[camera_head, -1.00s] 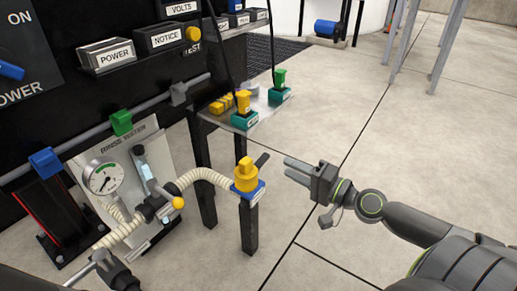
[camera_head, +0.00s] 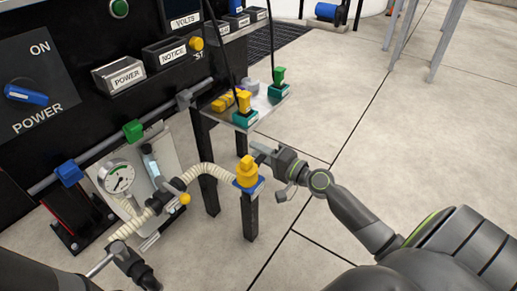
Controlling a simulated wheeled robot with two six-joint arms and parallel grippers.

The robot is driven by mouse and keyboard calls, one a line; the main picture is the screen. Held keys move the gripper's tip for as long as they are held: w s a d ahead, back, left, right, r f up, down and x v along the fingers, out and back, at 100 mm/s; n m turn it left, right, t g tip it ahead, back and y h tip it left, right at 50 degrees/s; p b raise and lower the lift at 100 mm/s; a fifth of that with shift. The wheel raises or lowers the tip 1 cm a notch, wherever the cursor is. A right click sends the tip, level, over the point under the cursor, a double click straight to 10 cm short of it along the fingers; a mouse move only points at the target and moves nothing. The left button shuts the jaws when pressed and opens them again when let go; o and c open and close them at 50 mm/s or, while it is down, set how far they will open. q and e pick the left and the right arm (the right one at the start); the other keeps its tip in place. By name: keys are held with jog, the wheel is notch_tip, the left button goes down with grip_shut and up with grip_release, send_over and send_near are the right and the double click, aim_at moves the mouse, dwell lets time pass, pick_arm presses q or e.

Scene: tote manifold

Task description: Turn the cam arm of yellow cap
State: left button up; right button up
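The yellow cap (camera_head: 246,172) sits upright on a blue base (camera_head: 252,187) on top of a black post. A ribbed cream hose joins it from the left. My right gripper (camera_head: 259,151) is just right of and behind the cap's top, with its fingers pointing left at the place of the dark cam arm. The gripper hides most or all of the cam arm. I cannot tell whether the fingers touch it or how far apart they are.
A panel with a gauge (camera_head: 117,178) and a yellow-knobbed valve (camera_head: 184,199) stands left of the cap. A shelf (camera_head: 262,106) with yellow and green-topped parts is behind it. The black cabinet (camera_head: 85,110) fills the left.

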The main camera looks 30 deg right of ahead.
jog(key=shift+w+a, duration=0.1)
jog(key=shift+w, duration=0.15)
grip_shut()
jog(key=shift+r, duration=0.1)
jog(key=a+r+n+b, duration=0.1)
jog(key=n, duration=0.3)
jog(key=r+n+b, duration=0.1)
jog(key=n, duration=0.3)
jog(key=s+a+r+n+b, duration=0.1)
jog(key=n, duration=0.3)
jog(key=shift+a, duration=0.3)
dwell(0.5)
